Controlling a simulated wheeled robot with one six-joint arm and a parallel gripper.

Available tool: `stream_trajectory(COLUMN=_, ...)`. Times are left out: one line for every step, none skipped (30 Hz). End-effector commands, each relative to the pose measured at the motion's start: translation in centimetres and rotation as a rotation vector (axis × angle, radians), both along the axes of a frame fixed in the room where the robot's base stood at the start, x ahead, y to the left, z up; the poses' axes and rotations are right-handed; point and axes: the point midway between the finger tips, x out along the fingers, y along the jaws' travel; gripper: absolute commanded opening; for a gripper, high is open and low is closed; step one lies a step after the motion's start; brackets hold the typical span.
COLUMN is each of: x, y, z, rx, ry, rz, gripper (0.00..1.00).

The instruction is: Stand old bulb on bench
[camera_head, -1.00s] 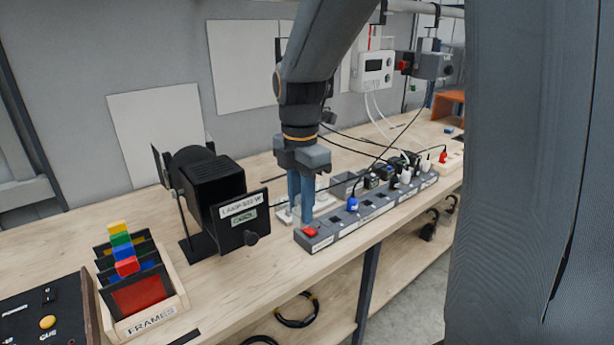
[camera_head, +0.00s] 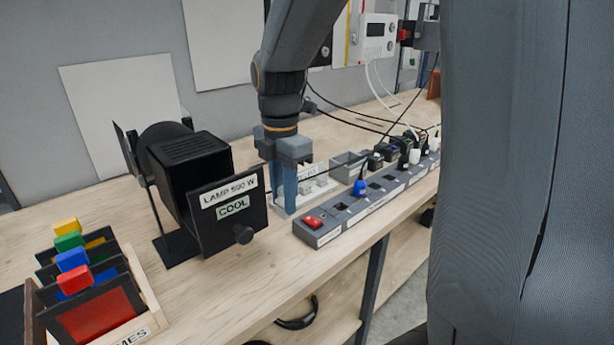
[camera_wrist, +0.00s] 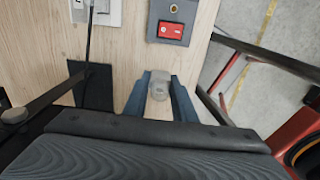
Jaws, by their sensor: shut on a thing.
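My gripper (camera_head: 284,208) points down over the wooden bench (camera_head: 215,290), between the lamp housing and the power strip. In the wrist view my gripper (camera_wrist: 160,80) is shut on a small pale grey bulb (camera_wrist: 158,86), held between the two blue fingers. In the head view the bulb is hidden by the fingers. I cannot tell whether it touches the bench. The black lamp housing (camera_head: 190,150) has its front flap open, with labels reading "LAMP 500 W" and "COOL".
A grey power strip (camera_head: 350,222) with a red switch (camera_head: 313,221) and several plugs lies right of my gripper. A white tray (camera_head: 312,186) stands behind it. A rack of coloured frames (camera_head: 95,290) is at the left. The bench front between rack and strip is clear.

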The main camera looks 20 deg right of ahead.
Motion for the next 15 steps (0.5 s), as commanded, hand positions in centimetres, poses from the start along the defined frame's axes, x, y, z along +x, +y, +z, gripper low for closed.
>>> stream_trajectory(x=-0.1, y=0.0, z=-0.7, rx=0.000, ry=0.004, rz=-0.001, gripper=0.00)
stream_trajectory(x=-0.1, y=0.0, z=-1.1, rx=0.000, ry=0.005, rz=-0.001, gripper=0.00)
stream_trajectory(x=-0.1, y=-0.1, z=-1.7, rx=0.000, ry=0.005, rz=-0.002, gripper=0.00)
stream_trajectory(x=-0.2, y=-0.1, z=-2.3, rx=0.000, ry=0.006, rz=-0.002, gripper=0.00)
stream_trajectory(x=-0.2, y=-0.1, z=-2.8, rx=0.000, ry=0.006, rz=-0.002, gripper=0.00)
stream_trajectory(x=-0.1, y=-0.1, z=-3.5, rx=0.000, ry=0.006, rz=-0.003, gripper=0.00)
stream_trajectory(x=-0.2, y=-0.1, z=-4.0, rx=0.000, ry=0.006, rz=-0.003, gripper=0.00)
stream_trajectory(x=-0.2, y=-0.2, z=-4.4, rx=0.000, ry=0.005, rz=-0.004, gripper=0.00)
stream_trajectory(x=-0.1, y=-0.2, z=-4.9, rx=0.000, ry=0.004, rz=-0.004, gripper=0.00)
stream_trajectory(x=-0.1, y=-0.2, z=-5.2, rx=0.000, ry=0.004, rz=-0.004, gripper=0.00)
stream_trajectory(x=-0.1, y=-0.2, z=-5.4, rx=0.000, ry=0.003, rz=-0.004, gripper=0.00)
stream_trajectory(x=0.0, y=-0.2, z=-5.7, rx=0.000, ry=0.002, rz=-0.005, gripper=0.00)
stream_trajectory(x=-0.1, y=-0.2, z=-5.9, rx=0.000, ry=0.002, rz=-0.005, gripper=0.00)
stream_trajectory(x=-0.1, y=-0.2, z=-6.2, rx=0.000, ry=0.003, rz=-0.005, gripper=0.00)
stream_trajectory(x=-0.1, y=-0.2, z=-6.7, rx=0.000, ry=0.004, rz=-0.005, gripper=0.00)
